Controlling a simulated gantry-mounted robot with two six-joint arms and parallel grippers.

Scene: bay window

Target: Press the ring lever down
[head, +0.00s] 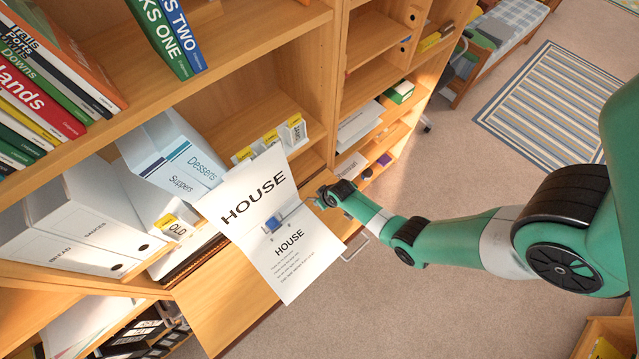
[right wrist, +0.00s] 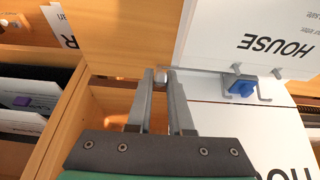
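A ring binder lies open with white pages headed HOUSE (head: 290,262). At its fold is a grey ring mechanism with a blue lever (head: 273,224). The lever also shows in the right wrist view (right wrist: 242,87), to the right of my fingers. My right gripper (head: 318,198) is beside the right edge of the pages, apart from the lever. In the right wrist view its two fingers (right wrist: 160,76) stand slightly apart with a narrow gap, and I see no lever between them. My left gripper is not in view.
White box files (head: 75,225) and the Desserts and Suppers binders (head: 170,150) stand to the left. A wooden shelf unit (head: 265,85) rises behind. A metal handle (head: 355,246) is at the front of the wooden surface. Open carpet (head: 420,310) lies at right.

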